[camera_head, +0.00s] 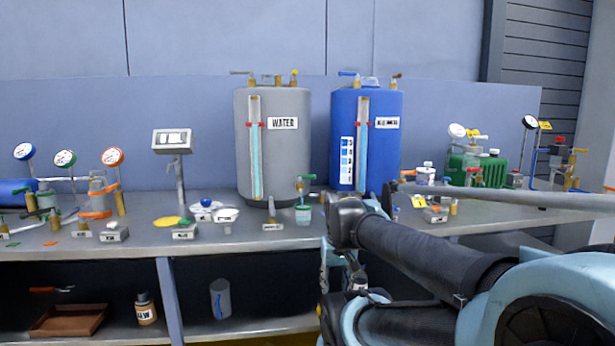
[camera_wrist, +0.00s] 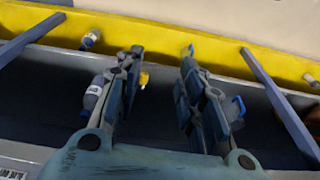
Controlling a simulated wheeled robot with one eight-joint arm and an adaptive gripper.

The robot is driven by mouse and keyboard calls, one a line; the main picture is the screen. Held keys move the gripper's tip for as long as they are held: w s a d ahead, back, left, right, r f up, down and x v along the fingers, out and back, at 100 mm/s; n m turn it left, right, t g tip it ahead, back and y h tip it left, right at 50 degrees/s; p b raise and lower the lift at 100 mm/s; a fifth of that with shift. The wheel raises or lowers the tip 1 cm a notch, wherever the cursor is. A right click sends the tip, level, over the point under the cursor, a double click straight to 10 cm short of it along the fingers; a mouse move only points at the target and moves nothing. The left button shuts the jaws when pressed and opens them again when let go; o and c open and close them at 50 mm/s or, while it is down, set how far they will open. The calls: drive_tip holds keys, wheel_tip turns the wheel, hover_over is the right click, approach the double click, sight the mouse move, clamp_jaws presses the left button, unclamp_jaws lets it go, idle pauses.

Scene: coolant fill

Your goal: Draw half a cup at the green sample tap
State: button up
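The sample tap (camera_head: 300,187), brass with a green handle, sticks out at the lower right of the grey WATER tank (camera_head: 273,155). A small cup (camera_head: 303,215) stands upright on the bench directly below it. The cup looks pale and greenish; I cannot tell whether that is liquid or tint. My gripper (camera_wrist: 160,62) is open in the wrist view, with nothing between its fingers. In the head view my arm fills the lower right, and its end is at the bench's front edge, right of the cup. The wrist view does not show the tap or cup.
A blue tank (camera_head: 380,150) stands right of the grey one. A scale display (camera_head: 173,142), white dishes (camera_head: 213,212) and a yellow disc (camera_head: 167,223) are to the left. The lower shelf holds a grey container (camera_head: 220,299) and a bottle (camera_head: 145,308). A yellow strip (camera_wrist: 170,38) crosses the wrist view.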

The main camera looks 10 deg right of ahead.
drive_tip(key=w+a+r+m, duration=0.2)
drive_tip(key=w+r+m, duration=1.8)
drive_tip(key=w+r, duration=1.9)
drive_tip(key=w+f, duration=0.1)
drive_tip(key=f, duration=0.4)
drive_tip(key=w+f, duration=0.1)
drive_tip(key=f, duration=0.5)
drive_tip(key=w+d+f, duration=0.1)
drive_tip(key=f, duration=0.5)
drive_tip(key=shift+w+d, duration=0.1)
drive_tip(key=shift+w, duration=0.2)
clamp_jaws()
